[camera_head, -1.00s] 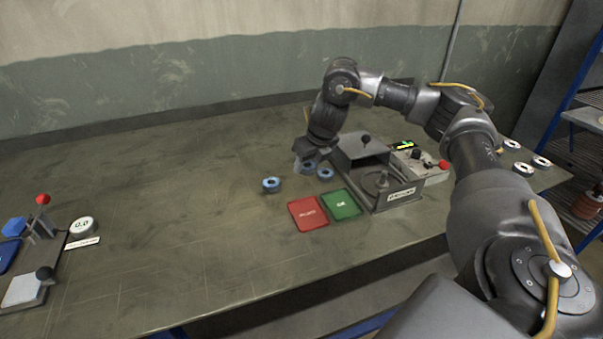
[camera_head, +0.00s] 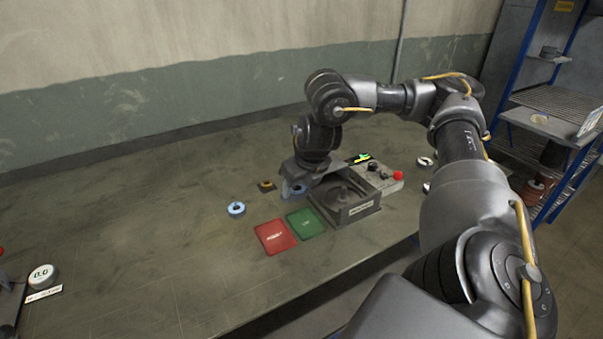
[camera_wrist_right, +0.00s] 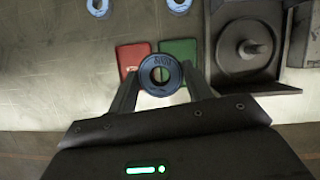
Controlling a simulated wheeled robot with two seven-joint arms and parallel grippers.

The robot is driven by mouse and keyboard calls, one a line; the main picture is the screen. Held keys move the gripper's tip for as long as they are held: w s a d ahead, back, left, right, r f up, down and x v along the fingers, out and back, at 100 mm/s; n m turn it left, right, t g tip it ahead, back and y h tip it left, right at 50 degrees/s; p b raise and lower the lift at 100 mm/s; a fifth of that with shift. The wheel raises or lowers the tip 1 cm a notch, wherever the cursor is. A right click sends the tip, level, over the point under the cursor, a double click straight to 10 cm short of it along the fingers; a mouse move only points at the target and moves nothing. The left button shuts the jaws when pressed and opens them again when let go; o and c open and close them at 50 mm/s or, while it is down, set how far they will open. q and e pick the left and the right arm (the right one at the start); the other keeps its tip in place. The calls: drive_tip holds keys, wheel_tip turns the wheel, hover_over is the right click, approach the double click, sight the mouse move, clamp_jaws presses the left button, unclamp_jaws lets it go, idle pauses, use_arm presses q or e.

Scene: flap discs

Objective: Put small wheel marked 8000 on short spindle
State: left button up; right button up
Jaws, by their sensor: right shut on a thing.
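A small blue wheel with a centre hole (camera_wrist_right: 162,58) is held between the fingertips of my right gripper (camera_wrist_right: 160,88). Its face turns to the wrist camera, and the dark marking on its rim is too small to read surely. In the head view my right gripper (camera_head: 293,184) is low over the table, just left of the grey machine. A spindle (camera_wrist_right: 255,47) stands up from a round plate in the open grey housing (camera_wrist_right: 225,73); the housing also shows in the head view (camera_head: 357,211). The held wheel is apart from the spindle. My left gripper is out of view.
A blue wheel (camera_head: 236,213) lies on the table left of the machine; two blue wheels (camera_wrist_right: 97,10) (camera_wrist_right: 178,6) show at the wrist view's top edge. Red (camera_head: 275,237) and green pads (camera_head: 305,223) lie before them. A control box (camera_head: 383,181) stands behind.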

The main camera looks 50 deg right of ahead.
drive_tip(key=s+a+m+g+y, duration=0.1)
drive_tip(key=a+m+g, duration=0.8)
drive_tip(key=a+m, duration=1.4)
drive_tip(key=s+m, duration=0.1)
drive_tip(key=m, duration=0.9)
drive_tip(key=shift+a, duration=0.35)
